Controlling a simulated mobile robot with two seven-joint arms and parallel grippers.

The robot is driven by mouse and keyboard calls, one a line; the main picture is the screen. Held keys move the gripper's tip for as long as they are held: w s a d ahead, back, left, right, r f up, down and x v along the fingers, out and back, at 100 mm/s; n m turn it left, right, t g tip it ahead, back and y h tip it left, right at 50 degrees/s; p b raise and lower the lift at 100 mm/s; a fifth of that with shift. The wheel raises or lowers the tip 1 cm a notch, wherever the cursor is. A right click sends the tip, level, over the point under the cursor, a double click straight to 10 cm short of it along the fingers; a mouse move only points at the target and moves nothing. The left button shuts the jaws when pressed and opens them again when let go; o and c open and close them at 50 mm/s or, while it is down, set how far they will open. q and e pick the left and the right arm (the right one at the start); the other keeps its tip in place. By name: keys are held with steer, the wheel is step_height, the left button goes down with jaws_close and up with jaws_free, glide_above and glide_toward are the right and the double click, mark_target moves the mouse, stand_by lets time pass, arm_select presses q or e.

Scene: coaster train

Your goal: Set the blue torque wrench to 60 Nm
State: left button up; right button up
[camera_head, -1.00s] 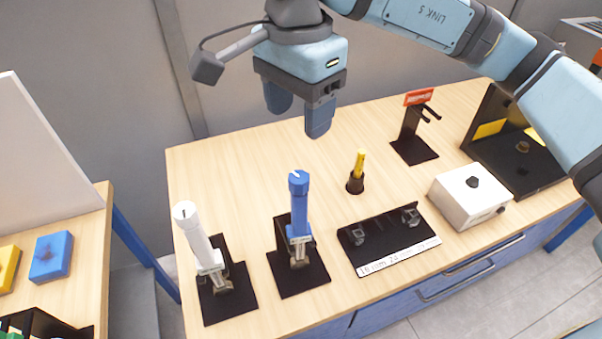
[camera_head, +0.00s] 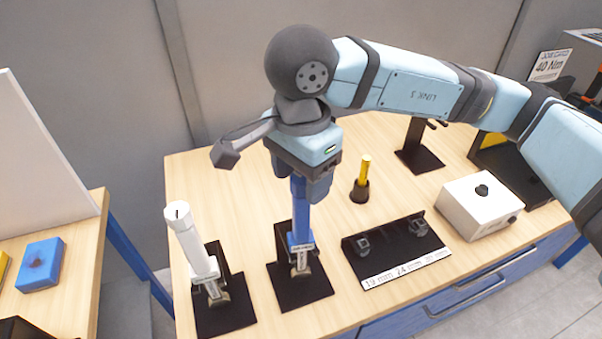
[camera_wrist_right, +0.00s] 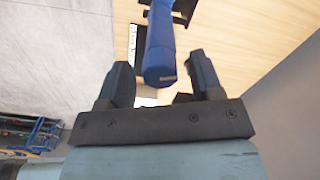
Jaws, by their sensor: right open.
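The blue torque wrench (camera_head: 300,222) stands upright in a black stand (camera_head: 302,288) on the wooden table. My right gripper (camera_head: 303,190) is over its top, and the gripper hides the upper end of the handle in the head view. In the right wrist view the blue handle (camera_wrist_right: 160,52) lies between the two open fingers of the gripper (camera_wrist_right: 162,80), with gaps visible on both sides. I cannot read the wrench's setting. My left gripper is not in view.
A white torque wrench (camera_head: 188,240) stands left of the blue one. A socket rack (camera_head: 395,262), a yellow-handled tool (camera_head: 362,178) in a black holder and a white box (camera_head: 480,205) stand to the right. A sign at the back right reads 40 Nm (camera_head: 549,66).

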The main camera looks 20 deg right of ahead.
steer(key=c, duration=0.9)
steer(key=shift+f+b, duration=0.15)
steer(key=shift+b, duration=0.3)
steer(key=shift+f+m+b, duration=0.15)
steer(key=shift+m+b, duration=0.65)
steer(key=shift+b, duration=0.35)
steer(key=shift+r+m+b, duration=0.25)
steer(key=shift+m+b, duration=0.15)
steer(key=shift+b, duration=0.05)
steer(key=shift+r, duration=0.1)
steer(key=o, duration=0.9)
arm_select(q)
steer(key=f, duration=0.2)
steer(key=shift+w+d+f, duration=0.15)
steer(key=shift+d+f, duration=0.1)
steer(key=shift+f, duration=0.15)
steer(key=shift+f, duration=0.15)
arm_select(e)
steer(key=shift+r, duration=0.1)
